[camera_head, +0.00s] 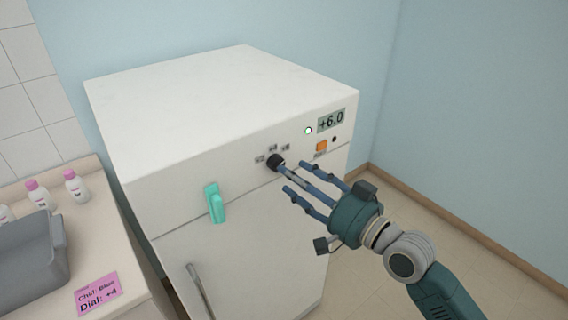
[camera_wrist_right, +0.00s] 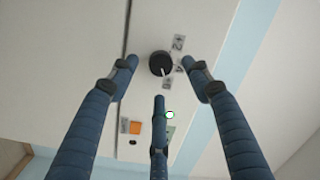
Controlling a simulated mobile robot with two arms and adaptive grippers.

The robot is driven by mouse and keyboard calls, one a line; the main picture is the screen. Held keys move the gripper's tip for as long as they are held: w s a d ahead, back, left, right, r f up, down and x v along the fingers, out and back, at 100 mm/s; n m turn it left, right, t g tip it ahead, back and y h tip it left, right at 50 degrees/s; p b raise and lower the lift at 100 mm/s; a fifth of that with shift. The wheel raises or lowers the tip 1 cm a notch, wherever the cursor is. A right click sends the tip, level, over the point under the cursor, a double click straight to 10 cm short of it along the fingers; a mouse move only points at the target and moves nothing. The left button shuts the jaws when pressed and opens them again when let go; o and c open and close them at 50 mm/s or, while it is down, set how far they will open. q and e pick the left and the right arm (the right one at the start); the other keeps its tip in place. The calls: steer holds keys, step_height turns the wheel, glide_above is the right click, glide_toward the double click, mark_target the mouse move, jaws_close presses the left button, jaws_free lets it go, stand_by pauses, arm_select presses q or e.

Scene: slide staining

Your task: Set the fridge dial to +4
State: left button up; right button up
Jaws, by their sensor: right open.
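The black fridge dial (camera_head: 276,162) sits on the front panel of the white fridge, with small labels around it. The panel display (camera_head: 331,120) reads +6.0. In the right wrist view the dial (camera_wrist_right: 160,64) shows between my fingers, and its white mark points toward the labels. My right gripper (camera_head: 293,176) is open, its three fingers reaching toward the dial from the right. The right wrist view shows the fingertips (camera_wrist_right: 162,75) spread around the dial; whether any touches it I cannot tell. My left gripper is not in view.
An orange square (camera_head: 321,146) lies below the display.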

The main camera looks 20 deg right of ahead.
mark_target(276, 163)
steer(key=shift+p+x, duration=0.45)
steer(key=shift+x, duration=1.75)
steer(key=shift+c, duration=0.5)
steer(key=c, duration=1)
